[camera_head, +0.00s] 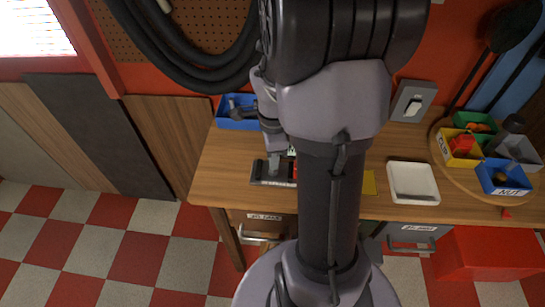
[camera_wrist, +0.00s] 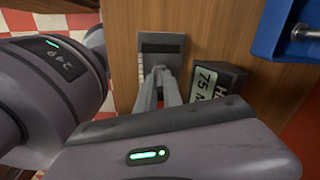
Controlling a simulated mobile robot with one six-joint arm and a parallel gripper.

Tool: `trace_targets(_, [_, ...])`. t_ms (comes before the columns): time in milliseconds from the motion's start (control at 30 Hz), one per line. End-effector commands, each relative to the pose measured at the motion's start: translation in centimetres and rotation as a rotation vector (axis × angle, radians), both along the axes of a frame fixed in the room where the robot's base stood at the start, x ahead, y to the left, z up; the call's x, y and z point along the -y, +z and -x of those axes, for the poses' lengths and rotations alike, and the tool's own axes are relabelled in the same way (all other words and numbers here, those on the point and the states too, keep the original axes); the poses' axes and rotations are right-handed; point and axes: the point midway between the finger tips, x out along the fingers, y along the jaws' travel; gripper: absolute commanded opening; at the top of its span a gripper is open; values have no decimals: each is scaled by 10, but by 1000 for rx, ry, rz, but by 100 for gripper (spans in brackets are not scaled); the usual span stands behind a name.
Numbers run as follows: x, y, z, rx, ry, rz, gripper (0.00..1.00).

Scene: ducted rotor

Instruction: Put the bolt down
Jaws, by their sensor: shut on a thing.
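My gripper (camera_head: 275,158) reaches down over the left part of the workbench. In the wrist view its fingers (camera_wrist: 158,72) are close together, with their tips over a dark grey fixture (camera_wrist: 160,42). The fixture also shows in the head view (camera_head: 262,178), low and dark on the bench top. The bolt between the fingers is hidden by them, and I cannot tell whether it touches the fixture. A dark block with a "75" label (camera_wrist: 218,82) stands just right of the fingers in the wrist view.
A blue bin (camera_head: 238,123) holding metal parts stands behind the fixture. A white tray (camera_head: 413,183) lies on the right of the workbench (camera_head: 222,158). Farther right, a round wooden board (camera_head: 445,162) carries several coloured bins. My arm hides the middle of the bench.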

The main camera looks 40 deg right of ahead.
Motion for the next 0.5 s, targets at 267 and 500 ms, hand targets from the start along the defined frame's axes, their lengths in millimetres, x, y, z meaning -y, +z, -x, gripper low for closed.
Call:
trace_targets(267, [0, -2, 0, -1, 0, -1, 32])
trace_targets(500, [0, 5, 0, -1, 0, -1, 32])
